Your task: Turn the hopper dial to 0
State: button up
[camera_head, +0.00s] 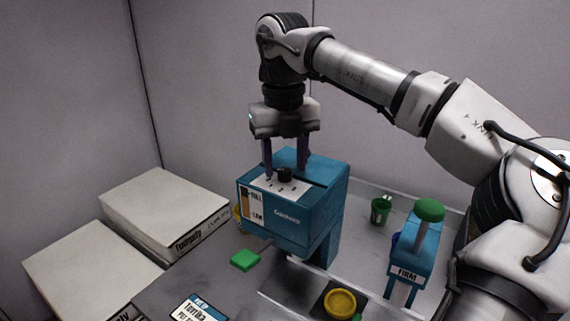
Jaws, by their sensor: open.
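The hopper (305,222) is a blue box on a blue stand, with a white and orange label strip on its front left. Its dial (284,174) is a small black knob on a white marked plate (264,186) on the top. The plate's marks are too small to read, so I cannot tell the dial's setting. My gripper (285,170) points down over the hopper's top. Its two dark fingers are apart, one on each side of the dial. I cannot tell whether either finger touches it.
White boxes (165,205) lie at the left. A green block (245,260), a yellow round dish (341,303) and a green cup (380,211) are around the hopper. A blue stand with a green knob (429,210) is at the right, near my arm. Walls stand behind.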

aim_at(284, 171)
notch_tip(284, 171, up, 13)
jog(key=p, duration=0.5)
jog(key=shift+a+f, duration=0.15)
jog(key=shift+s+f, duration=0.15)
